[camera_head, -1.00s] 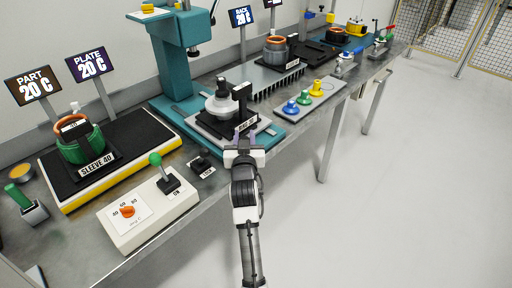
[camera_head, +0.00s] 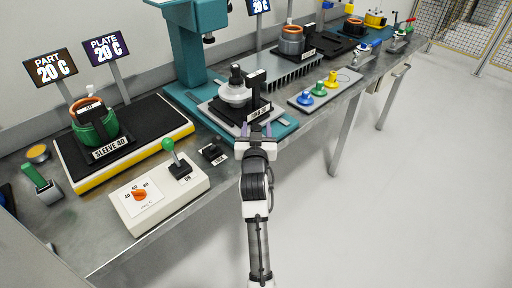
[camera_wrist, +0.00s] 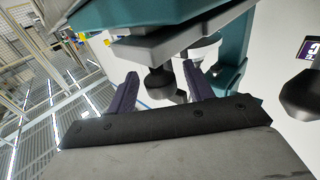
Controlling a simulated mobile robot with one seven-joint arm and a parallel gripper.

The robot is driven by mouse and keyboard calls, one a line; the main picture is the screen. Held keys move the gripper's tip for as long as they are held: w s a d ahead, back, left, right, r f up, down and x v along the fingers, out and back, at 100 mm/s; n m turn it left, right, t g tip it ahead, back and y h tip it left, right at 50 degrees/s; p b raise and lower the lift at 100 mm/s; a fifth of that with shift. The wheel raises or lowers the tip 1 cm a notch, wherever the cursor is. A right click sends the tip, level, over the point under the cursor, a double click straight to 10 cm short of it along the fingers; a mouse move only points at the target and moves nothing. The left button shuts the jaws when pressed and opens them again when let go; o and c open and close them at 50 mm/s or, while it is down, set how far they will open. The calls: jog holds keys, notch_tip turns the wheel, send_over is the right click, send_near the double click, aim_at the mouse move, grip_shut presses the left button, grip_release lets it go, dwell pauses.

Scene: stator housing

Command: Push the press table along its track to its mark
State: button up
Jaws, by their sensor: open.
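The press table (camera_head: 228,118) is a grey plate on the teal press base (camera_head: 190,100). It carries a black labelled block, a white round part (camera_head: 235,93) with a dark top, and a black upright post (camera_head: 257,90) with a white top. My gripper (camera_head: 256,130) is open at the table's front edge, just below the label. In the wrist view, its purple fingers (camera_wrist: 160,90) stand apart with a dark knob (camera_wrist: 158,82) showing between them. The grey plate (camera_wrist: 165,42) lies just beyond. I cannot tell whether anything touches. The track and mark are not clearly seen.
A control box (camera_head: 160,195) with a green-knobbed lever and orange dial stands left of my arm. A small black switch (camera_head: 213,153) sits between. A tray of coloured knobs (camera_head: 318,93) is to the right. The floor in front of the bench is clear.

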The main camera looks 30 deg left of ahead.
jog(key=b+v, duration=0.2)
jog(key=v, duration=1)
jog(key=shift+b, duration=0.4)
jog(key=shift+r, duration=0.1)
jog(key=shift+c, duration=0.2)
